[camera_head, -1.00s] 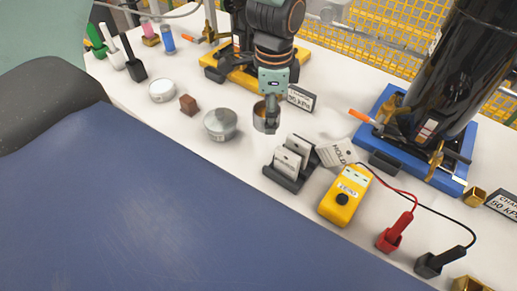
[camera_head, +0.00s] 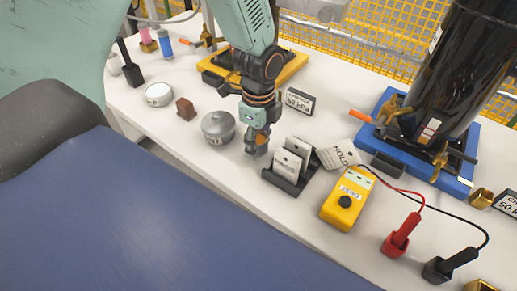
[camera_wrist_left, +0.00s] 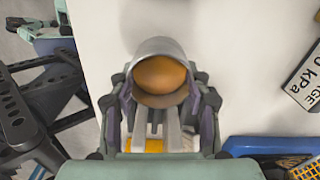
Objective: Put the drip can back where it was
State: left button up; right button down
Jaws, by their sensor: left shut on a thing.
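The drip can (camera_wrist_left: 160,78) is a grey metal cup with an orange-brown inside. In the left wrist view it sits between the two fingers of my left gripper (camera_wrist_left: 160,115), its open mouth facing the camera. In the head view my left gripper (camera_head: 257,143) points down low over the white table, between the lidded grey pot and the black card rack. It is shut on the can, which is mostly hidden there by the fingers. I cannot tell whether the can touches the table. My right gripper is not in view.
Close left of the gripper stands the grey pot (camera_head: 218,128); close right is the card rack (camera_head: 289,172). A yellow meter (camera_head: 347,198), a brown block (camera_head: 185,108), a white tin (camera_head: 158,95) and a blue base (camera_head: 462,158) surround them. The front table strip is narrow.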

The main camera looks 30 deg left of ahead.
aim_at(258, 149)
pick_arm(q)
notch_tip(258, 149, down, 3)
jog(key=shift+a+r+b, duration=0.1)
jog(key=shift+a+b, duration=0.05)
jog(key=shift+b, duration=0.15)
jog(key=shift+w, duration=0.15)
jog(key=shift+s, duration=0.2)
jog(key=o, duration=1.2)
jog(key=shift+w, duration=0.15)
jog(key=shift+o, duration=0.2)
